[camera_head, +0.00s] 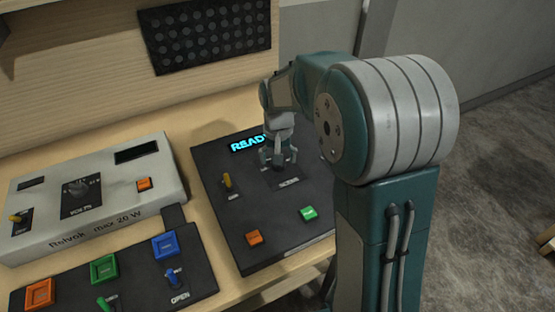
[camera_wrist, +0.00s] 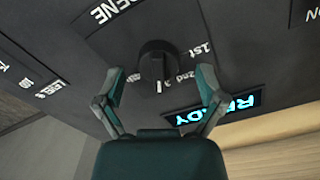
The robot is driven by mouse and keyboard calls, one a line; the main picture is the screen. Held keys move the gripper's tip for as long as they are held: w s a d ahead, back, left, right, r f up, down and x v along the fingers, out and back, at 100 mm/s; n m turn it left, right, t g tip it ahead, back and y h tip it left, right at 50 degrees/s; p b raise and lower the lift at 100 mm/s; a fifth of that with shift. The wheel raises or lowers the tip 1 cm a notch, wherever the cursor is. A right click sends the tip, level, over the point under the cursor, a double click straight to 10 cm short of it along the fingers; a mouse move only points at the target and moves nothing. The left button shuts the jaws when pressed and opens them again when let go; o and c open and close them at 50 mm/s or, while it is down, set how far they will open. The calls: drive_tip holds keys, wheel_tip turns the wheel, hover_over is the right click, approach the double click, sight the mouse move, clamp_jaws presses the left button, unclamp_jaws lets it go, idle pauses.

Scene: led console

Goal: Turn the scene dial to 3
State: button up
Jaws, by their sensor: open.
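The scene dial (camera_wrist: 152,62) is a round black knob on the dark console panel, near the "SCENE" label. Its white mark points toward the bottom of the wrist view, between the "2nd" label and a partly hidden label at left. "1st" is printed to the upper right. My gripper (camera_head: 278,160) is open over the console (camera_head: 222,205). In the wrist view its two fingers stand on either side of the dial, with gaps. In the head view the gripper mostly hides the dial.
A lit "READY" display (camera_head: 248,142) is behind the gripper. A yellow toggle (camera_head: 227,181), an orange button (camera_head: 254,237) and a green button (camera_head: 308,214) are on the same console. A grey box (camera_head: 120,212) and a panel of coloured buttons (camera_head: 205,280) lie left.

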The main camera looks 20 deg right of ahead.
wheel_tip(320, 180, up, 11)
drive_tip(key=shift+r, duration=0.15)
idle(0.5)
drive_tip(key=s+r+n+t, duration=0.2)
drive_tip(key=s+t, duration=0.3)
drive_tip(key=s, duration=1.8)
drive_tip(key=shift+s+n+t, duration=0.15)
drive_tip(key=shift+n+t, duration=0.15)
drive_tip(key=shift+n, duration=0.1)
idle(0.8)
